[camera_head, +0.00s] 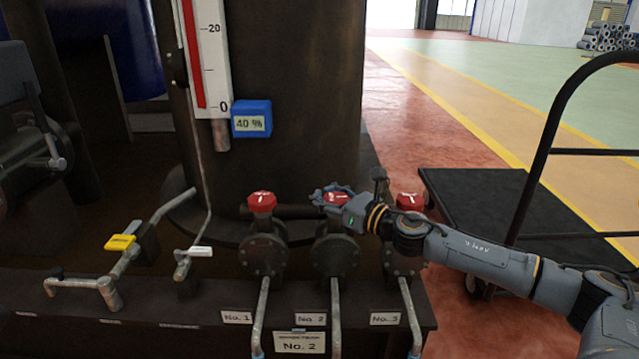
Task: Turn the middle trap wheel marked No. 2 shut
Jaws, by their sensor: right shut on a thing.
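Three red trap wheels sit in a row on dark valves in the head view. The middle wheel, No. 2 (338,198), is partly hidden by my right gripper (331,197). The gripper reaches in from the right and is shut on this wheel. The No. 2 label (311,318) is on the dark ledge below the middle valve. The No. 1 wheel (262,202) stands to its left, free of the gripper. The No. 3 wheel (409,201) stands to its right, partly behind my right arm. My left gripper is not in view.
A blue box reading 40 % (251,119) hangs beside a red and white gauge (205,60) on the dark tank. A yellow-handled valve (121,242) is at left. A black cart (480,195) stands right, with open floor behind it.

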